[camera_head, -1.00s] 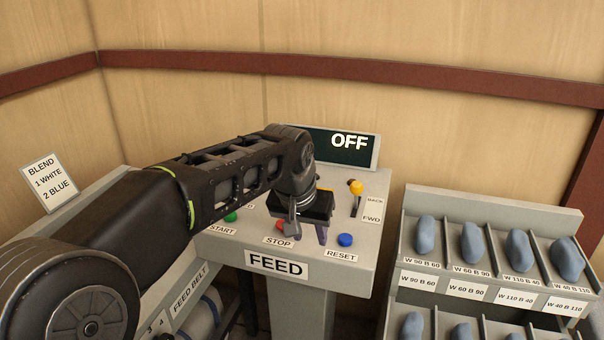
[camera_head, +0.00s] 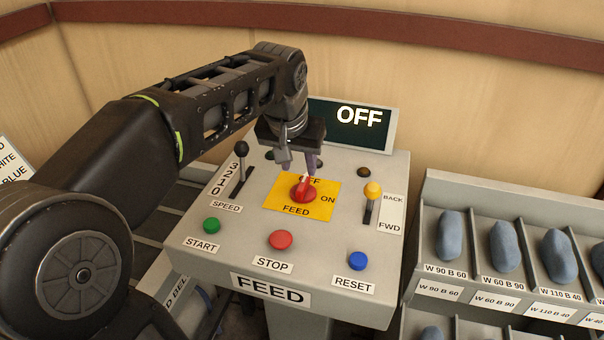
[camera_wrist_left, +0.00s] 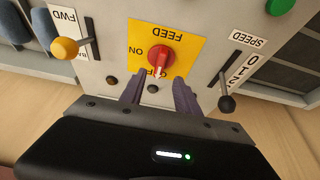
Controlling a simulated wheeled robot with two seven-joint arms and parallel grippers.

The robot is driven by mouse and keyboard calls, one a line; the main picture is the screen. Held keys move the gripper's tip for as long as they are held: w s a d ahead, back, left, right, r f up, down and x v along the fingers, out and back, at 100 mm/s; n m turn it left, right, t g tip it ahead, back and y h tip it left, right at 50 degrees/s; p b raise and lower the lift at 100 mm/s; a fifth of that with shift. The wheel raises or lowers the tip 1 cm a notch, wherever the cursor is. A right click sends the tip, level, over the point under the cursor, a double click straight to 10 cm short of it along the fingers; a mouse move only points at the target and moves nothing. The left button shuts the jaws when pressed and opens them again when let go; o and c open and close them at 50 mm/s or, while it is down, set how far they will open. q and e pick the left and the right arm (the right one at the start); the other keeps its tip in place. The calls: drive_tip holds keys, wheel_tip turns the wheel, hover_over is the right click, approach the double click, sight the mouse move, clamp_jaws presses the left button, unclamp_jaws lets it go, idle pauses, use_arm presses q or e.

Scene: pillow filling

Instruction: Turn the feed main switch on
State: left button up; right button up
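The feed main switch is a red rotary knob (camera_head: 303,190) on a yellow plate (camera_head: 322,206) marked OFF, ON and FEED. Its white pointer is towards OFF, and the display (camera_head: 352,124) reads OFF. My left gripper (camera_head: 299,166) is above the panel, just behind the knob. In the left wrist view the knob (camera_wrist_left: 159,60) lies ahead of and between the two fingers (camera_wrist_left: 159,88), which are apart with nothing between them. Whether a finger touches the knob is hard to tell. My right gripper is in neither view.
The speed lever (camera_head: 240,160) stands left of the plate and the yellow-topped direction lever (camera_head: 372,190) right of it. The green start (camera_head: 211,225), red stop (camera_head: 280,240) and blue reset (camera_head: 358,261) buttons line the front. A rack (camera_head: 470,205) of blue pieces stands at right.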

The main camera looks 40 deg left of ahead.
sight(303, 182)
use_arm(q)
drive_tip(key=shift+p+x, duration=0.35)
drive_tip(key=shift+x, duration=3.6)
drive_tip(key=shift+c, duration=0.6)
clamp_jaws()
